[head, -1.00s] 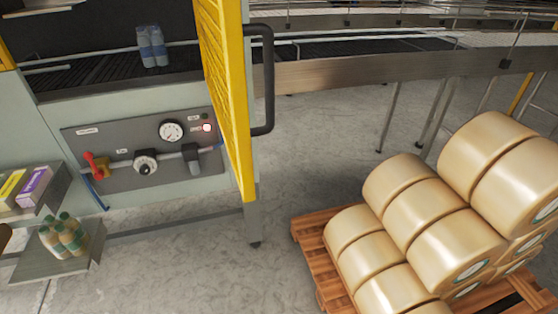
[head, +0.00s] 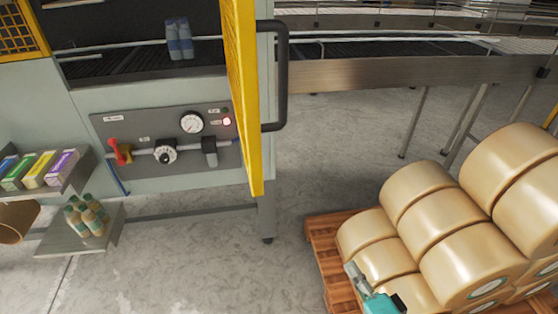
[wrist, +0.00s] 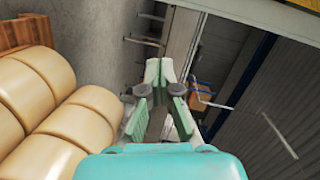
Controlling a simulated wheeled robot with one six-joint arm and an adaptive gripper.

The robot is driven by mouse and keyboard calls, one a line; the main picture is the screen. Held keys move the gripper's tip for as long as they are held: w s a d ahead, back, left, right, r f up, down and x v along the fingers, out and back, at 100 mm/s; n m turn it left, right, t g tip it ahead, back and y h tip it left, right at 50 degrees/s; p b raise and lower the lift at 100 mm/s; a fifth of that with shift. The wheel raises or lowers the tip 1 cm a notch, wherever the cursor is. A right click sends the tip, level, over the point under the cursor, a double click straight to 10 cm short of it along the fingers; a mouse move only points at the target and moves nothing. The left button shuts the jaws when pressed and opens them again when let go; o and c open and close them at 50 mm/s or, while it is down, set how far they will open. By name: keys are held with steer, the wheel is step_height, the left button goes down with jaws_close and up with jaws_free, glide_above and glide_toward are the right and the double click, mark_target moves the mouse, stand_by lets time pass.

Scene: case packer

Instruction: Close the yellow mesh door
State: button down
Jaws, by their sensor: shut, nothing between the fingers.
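The yellow mesh door (head: 243,95) stands open in the head view, swung out from the machine and seen nearly edge-on. Its black handle (head: 281,75) is on the door's right side. My gripper (head: 351,268) shows at the bottom of the head view, in front of the pallet of rolls and well apart from the door. In the wrist view my gripper (wrist: 166,68) has its fingertips close together, with nothing held. I cannot make out the door's handle in the wrist view.
Large tan rolls (head: 465,250) are stacked on a wooden pallet (head: 322,240) at the right. A control panel (head: 165,140) is on the machine. Shelves with boxes (head: 45,168) and bottles (head: 86,215) stick out at the left. The floor (head: 190,270) between is clear.

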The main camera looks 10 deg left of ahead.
steer(key=w+a+r+n+g+y, duration=0.2)
steer(key=r+y, duration=0.1)
steer(key=r, duration=0.5)
steer(key=w+a+r+n+g+y, duration=0.2)
steer(key=r+g+y, duration=0.1)
steer(key=r, duration=0.5)
steer(key=w+a+r+n+g+y, duration=0.15)
steer(key=r+y, duration=0.25)
steer(key=r, duration=0.5)
steer(key=w+a, duration=0.3)
steer(key=a, duration=0.9)
steer(key=shift+a+f+g, duration=0.15)
steer(key=shift+a+g, duration=0.2)
steer(key=shift+s+a, duration=0.1)
